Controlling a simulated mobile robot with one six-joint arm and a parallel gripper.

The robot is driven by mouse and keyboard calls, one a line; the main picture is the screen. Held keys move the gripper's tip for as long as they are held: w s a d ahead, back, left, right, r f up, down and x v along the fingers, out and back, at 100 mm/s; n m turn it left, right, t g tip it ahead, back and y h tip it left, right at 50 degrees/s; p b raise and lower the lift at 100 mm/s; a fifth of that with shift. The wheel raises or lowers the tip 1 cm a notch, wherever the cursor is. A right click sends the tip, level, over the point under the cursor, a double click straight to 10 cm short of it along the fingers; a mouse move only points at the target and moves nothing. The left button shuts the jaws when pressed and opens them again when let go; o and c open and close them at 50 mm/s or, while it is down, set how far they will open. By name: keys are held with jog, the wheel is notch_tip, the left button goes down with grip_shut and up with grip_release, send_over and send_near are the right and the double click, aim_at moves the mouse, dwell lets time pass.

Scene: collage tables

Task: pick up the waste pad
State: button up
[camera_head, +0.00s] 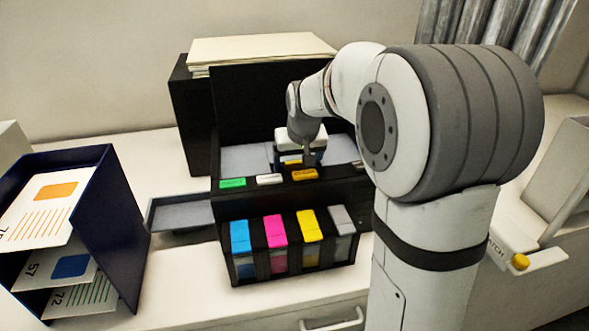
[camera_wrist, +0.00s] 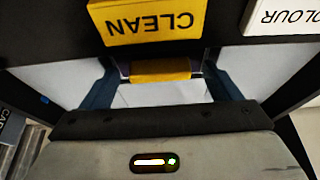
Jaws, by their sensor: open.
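In the wrist view, a yellow bar (camera_wrist: 160,71), with a pale flat surface below it in the picture, lies between the two dark fingers of my gripper (camera_wrist: 160,80). It appears to be the waste pad's grip, but the pad itself cannot be made out clearly. The fingers are apart, one at each end of the bar; I cannot tell whether they touch it. In the head view my gripper (camera_head: 291,158) is low inside the open black printer (camera_head: 245,105), and a little yellow shows under it. My gripper's body and wrist hide most of this spot.
A yellow CLEAN button (camera_wrist: 153,22) and a white COLOUR button (camera_wrist: 284,17) are on the printer's front edge, close to my gripper. A green button (camera_head: 232,183) is further left. Coloured cartridges (camera_head: 275,232) stand in front. A blue card holder (camera_head: 125,205) stands at left.

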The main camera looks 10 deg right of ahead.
jog(key=c, duration=1.1)
